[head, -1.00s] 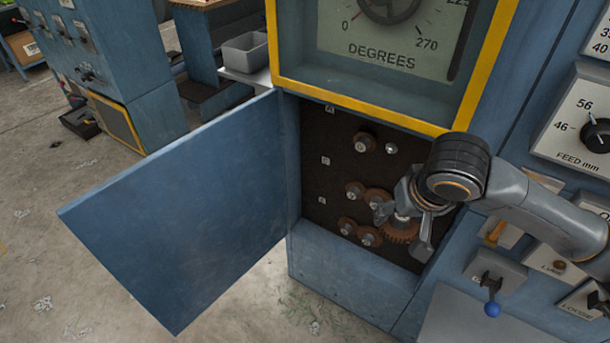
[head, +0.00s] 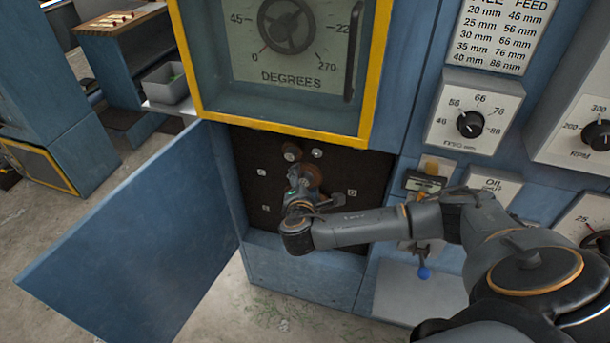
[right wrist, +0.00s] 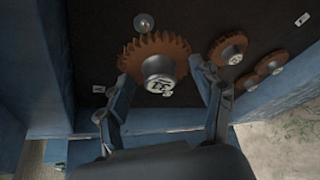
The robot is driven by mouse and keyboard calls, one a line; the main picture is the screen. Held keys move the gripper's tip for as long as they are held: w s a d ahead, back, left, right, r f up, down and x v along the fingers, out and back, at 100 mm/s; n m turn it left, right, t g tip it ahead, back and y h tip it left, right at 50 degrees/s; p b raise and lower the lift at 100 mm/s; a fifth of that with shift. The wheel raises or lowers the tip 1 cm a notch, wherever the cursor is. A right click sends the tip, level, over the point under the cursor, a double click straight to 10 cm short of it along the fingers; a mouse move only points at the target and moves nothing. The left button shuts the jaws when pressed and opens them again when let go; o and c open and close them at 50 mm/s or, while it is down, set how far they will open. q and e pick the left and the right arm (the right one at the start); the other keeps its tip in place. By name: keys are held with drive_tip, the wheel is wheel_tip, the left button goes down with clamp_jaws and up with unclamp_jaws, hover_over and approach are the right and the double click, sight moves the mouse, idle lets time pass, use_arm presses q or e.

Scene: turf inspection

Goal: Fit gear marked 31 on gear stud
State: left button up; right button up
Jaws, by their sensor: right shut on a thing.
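In the right wrist view, a large rusty-brown toothed gear (right wrist: 152,52) with a silver hub sits between the fingertips of my right gripper (right wrist: 162,82), which is shut on it. Dark marking shows on the hub, too blurred to read surely. A bare silver stud (right wrist: 143,22) shows just past the gear's rim, apart from the hub. In the head view my right gripper (head: 297,190) is inside the open cabinet, and the brown gear (head: 311,174) is partly hidden behind it. A bare stud (head: 317,153) shows above it. My left gripper is not in view.
A smaller gear (head: 291,152) is mounted left of the stud. Several smaller gears (right wrist: 228,47) sit at the right in the wrist view. The blue cabinet door (head: 130,225) stands open at left. A yellow-framed dial panel (head: 285,70) is above the opening.

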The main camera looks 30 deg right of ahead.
sight(312, 167)
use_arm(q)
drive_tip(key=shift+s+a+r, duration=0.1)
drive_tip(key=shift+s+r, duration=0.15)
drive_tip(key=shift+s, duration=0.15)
use_arm(e)
drive_tip(key=shift+n+t, duration=0.5)
drive_tip(key=shift+r+p, duration=0.15)
drive_tip(key=shift+p, duration=0.3)
drive_tip(key=shift+w+d+b, duration=0.3)
drive_tip(key=shift+w+d, duration=0.05)
drive_tip(key=shift+d, duration=0.25)
use_arm(q)
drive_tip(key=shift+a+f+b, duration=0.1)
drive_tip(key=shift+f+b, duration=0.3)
drive_tip(key=shift+b, duration=0.05)
use_arm(e)
drive_tip(key=shift+w+d, duration=1.5)
drive_tip(key=shift+d, duration=0.2)
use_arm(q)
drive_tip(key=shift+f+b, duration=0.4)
use_arm(e)
drive_tip(key=shift+w+d, duration=0.75)
drive_tip(key=shift+d, duration=0.15)
drive_tip(key=o, duration=1.3)
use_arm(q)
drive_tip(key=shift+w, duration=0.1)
use_arm(e)
drive_tip(key=shift+o, duration=0.2)
